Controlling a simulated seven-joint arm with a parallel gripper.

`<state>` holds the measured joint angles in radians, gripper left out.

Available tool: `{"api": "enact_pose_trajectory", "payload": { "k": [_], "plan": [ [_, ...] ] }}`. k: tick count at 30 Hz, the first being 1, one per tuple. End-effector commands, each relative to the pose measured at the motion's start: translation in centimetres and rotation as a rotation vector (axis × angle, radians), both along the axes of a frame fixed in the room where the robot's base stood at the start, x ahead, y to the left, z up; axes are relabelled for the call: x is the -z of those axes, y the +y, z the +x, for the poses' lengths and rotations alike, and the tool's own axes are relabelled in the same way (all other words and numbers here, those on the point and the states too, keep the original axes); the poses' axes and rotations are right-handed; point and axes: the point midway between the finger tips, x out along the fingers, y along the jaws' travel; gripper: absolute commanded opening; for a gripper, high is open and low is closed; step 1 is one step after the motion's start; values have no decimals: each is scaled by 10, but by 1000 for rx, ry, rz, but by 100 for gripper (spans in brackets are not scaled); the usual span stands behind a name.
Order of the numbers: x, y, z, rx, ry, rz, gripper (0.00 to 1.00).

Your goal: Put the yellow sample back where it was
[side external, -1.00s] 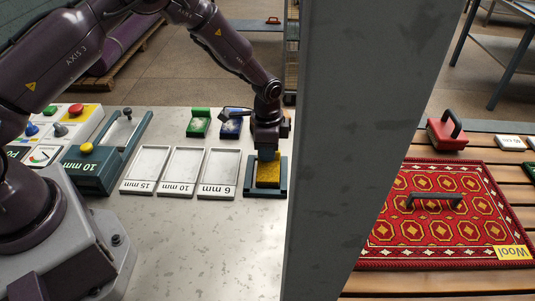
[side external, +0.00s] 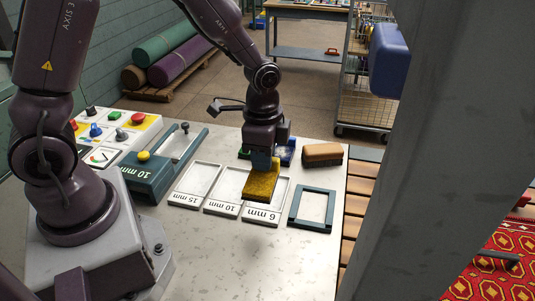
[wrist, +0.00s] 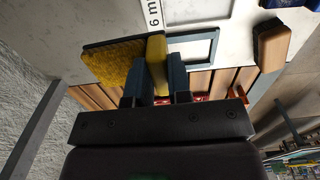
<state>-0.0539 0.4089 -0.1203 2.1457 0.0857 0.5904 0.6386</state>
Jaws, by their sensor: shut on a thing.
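The yellow sample (side external: 261,184) is a pile-covered slab with an upright yellow tab (wrist: 157,52). My gripper (side external: 262,160) is shut on that tab; the slab also shows in the wrist view (wrist: 113,65). In the side view the sample overlaps the white tray labelled 6 mm (side external: 262,216) and seems to be above it; the exact gap cannot be told. The dark teal frame (side external: 325,192) to its right is empty. White trays labelled 10 mm (side external: 222,207) and 15 mm (side external: 185,199) lie to its left and look empty.
A teal gauge block marked 10 mm (side external: 148,176) and a control panel (side external: 108,135) stand at the left. A brown brush (side external: 322,154) and a blue sample (side external: 286,155) lie behind. A grey post (side external: 420,160) blocks part of the right. The front table is clear.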

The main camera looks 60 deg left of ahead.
Motion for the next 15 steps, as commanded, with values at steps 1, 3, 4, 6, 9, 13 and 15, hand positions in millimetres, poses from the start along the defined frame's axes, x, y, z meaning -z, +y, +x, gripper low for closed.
{"api": "enact_pose_trajectory", "payload": {
  "k": [1, 3, 4, 6, 9, 13, 15],
  "plan": [
    [-1, 9, -1, -26, -2, 1, 0],
    [-3, 27, -3, -79, -4, 3, 0],
    [-3, 37, -4, -110, -4, 4, 0],
    [-4, 66, -9, -203, -4, 7, 0],
    [-5, 113, -24, -406, -3, 9, 0],
    [-6, 165, -52, -722, -2, 10, 0],
    [-6, 186, -69, -889, -1, 9, 0]
  ]
}}
